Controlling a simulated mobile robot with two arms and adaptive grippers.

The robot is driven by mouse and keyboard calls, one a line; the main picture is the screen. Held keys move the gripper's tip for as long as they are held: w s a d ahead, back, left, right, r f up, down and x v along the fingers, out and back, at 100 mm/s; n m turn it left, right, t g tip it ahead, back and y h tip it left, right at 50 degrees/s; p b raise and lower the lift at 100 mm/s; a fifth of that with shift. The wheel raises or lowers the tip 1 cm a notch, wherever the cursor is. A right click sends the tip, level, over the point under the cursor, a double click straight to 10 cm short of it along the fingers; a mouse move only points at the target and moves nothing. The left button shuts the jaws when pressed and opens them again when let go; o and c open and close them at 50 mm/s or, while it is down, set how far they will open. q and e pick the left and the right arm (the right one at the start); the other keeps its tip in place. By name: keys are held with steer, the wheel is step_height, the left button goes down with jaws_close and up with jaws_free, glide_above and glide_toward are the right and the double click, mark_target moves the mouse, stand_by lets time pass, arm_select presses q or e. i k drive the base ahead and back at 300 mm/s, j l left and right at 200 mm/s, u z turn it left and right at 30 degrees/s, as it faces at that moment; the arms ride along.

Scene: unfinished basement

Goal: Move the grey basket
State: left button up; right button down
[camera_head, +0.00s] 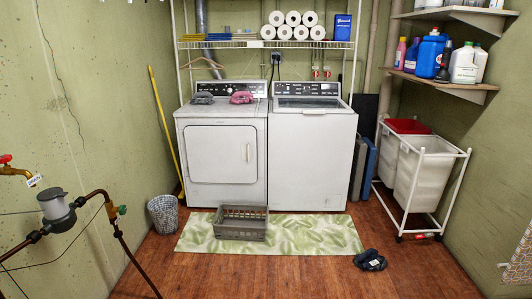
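The grey basket (239,232) is a rectangular crate with slotted sides. It sits upright on the left half of a green and white leaf-patterned mat (308,239), in front of the white dryer (222,151). Its front and top rim are in plain view and nothing touches it from above. Neither of my grippers shows in the head view.
A washing machine (313,151) stands right of the dryer. A patterned waste bin (164,213) stands left of the mat, and dark shoes (370,260) lie off its front right. A wheeled laundry cart (424,173) is at right, pipes with a meter (58,209) at left. Front floor is clear.

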mark_target(248, 229)
steer(key=i+z, duration=0.15)
steer(key=i, duration=2)
